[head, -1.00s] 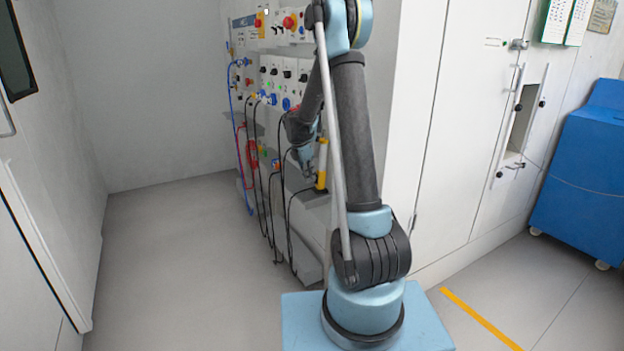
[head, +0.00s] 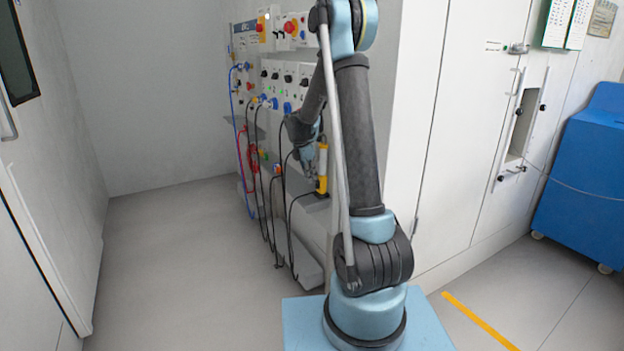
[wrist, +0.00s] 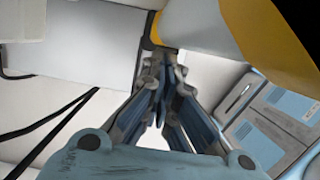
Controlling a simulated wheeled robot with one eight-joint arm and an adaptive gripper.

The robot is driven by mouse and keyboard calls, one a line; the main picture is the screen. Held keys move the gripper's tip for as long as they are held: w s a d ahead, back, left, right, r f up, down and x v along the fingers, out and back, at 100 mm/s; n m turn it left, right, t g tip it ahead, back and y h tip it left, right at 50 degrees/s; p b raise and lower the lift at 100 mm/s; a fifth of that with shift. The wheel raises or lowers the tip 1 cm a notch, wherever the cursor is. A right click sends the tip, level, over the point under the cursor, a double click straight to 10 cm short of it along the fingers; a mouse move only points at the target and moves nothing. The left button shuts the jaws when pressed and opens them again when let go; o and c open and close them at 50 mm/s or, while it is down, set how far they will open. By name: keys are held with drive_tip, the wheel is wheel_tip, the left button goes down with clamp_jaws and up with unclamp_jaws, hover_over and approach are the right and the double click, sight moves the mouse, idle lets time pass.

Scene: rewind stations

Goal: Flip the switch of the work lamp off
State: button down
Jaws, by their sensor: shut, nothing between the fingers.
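The work lamp appears to be the upright yellow and grey body (head: 322,168) at the lower right of the panel station, partly hidden behind my arm in the head view. In the wrist view a large yellow and pale grey body (wrist: 205,28), likely the same lamp, fills the top. My gripper (head: 309,176) is just left of the lamp in the head view. In the wrist view my gripper (wrist: 165,58) has its fingertips together and empty, close to the lamp's lower edge. I cannot tell whether they touch it. The lamp's switch cannot be made out.
The panel station (head: 285,75) carries knobs, red buttons and hanging cables (head: 265,200) left of my gripper. White cabinets (head: 455,110) stand at the right, with a blue cart (head: 585,165) beyond. The floor at the left (head: 180,260) is clear.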

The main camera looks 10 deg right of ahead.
drive_tip(key=a+v, duration=0.2)
drive_tip(key=v, duration=0.9)
drive_tip(key=shift+s+f, duration=0.15)
drive_tip(key=shift+s, duration=0.2)
